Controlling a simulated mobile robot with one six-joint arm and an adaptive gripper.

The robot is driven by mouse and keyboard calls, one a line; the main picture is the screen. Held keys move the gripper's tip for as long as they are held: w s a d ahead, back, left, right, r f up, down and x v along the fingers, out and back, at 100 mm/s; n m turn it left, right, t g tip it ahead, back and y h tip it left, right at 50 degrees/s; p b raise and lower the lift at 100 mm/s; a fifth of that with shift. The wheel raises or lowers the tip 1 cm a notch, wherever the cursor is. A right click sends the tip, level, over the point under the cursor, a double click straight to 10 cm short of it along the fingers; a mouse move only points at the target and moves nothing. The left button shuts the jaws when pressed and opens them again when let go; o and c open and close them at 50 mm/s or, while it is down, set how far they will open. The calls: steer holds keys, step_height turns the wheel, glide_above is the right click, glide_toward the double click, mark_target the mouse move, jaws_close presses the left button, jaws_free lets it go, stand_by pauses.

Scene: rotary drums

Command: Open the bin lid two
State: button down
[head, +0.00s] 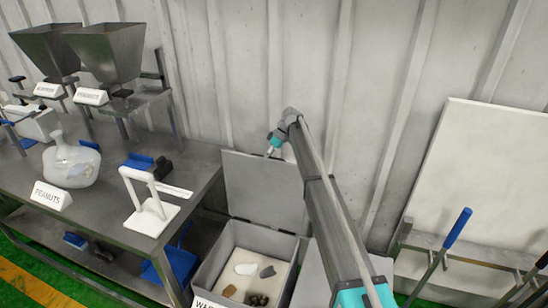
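A grey bin (224,256) stands at the bottom centre, with its lid (262,192) raised upright against the wall side. Pale lining and several stone-like pieces show inside it. A second flat grey surface (312,277), seemingly another bin's shut lid, lies just right of it, partly hidden behind my arm. I cannot tell which lid is lid two. My gripper (271,153) is at the top edge of the raised lid, near its right corner. It is small and partly hidden, so I cannot tell whether its fingers are open or touch the lid.
Blue-handled tools (457,228) lean in a rack at the right, before a pale panel (480,180). The corrugated wall (300,60) is close behind.

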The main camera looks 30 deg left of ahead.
steer(key=shift+w+a+f, duration=0.1)
steer(key=shift+w+a, duration=0.1)
steer(key=shift+a, duration=0.05)
steer(key=c, duration=0.8)
jaws_free()
steer(key=shift+o, duration=1)
steer(key=shift+a+f, duration=0.15)
steer(key=shift+o, duration=0.8)
steer(key=shift+w+d, duration=0.1)
steer(key=shift+d, duration=0.1)
